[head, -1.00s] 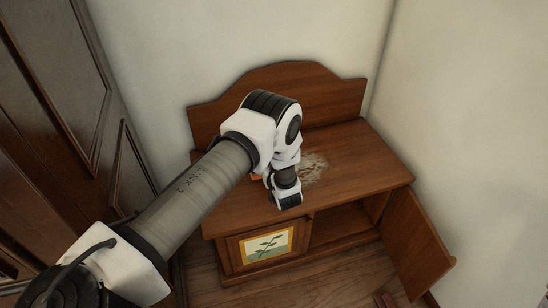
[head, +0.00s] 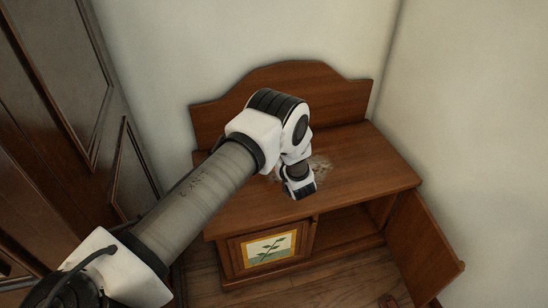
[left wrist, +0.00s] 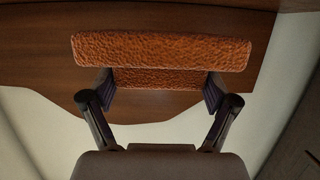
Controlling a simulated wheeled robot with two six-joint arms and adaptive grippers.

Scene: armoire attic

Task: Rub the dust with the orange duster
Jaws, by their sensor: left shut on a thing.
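The orange duster (left wrist: 162,52) is a rough-textured block in the left wrist view. My left gripper (left wrist: 160,88) is shut on it, with one finger at each side. In the head view the duster and the fingertips are hidden behind my left wrist. The dust (head: 321,168) is a pale patch on the top of the wooden cabinet (head: 370,165). My left wrist is over the patch and covers part of it. I cannot tell whether the duster touches the top. My right gripper is not in view.
The cabinet's right door (head: 424,245) stands open over the floor. Its left door (head: 268,248), with a plant picture, is shut. A raised wooden back (head: 300,85) borders the top. A dark panelled armoire (head: 60,110) stands at the left. The right part of the top is clear.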

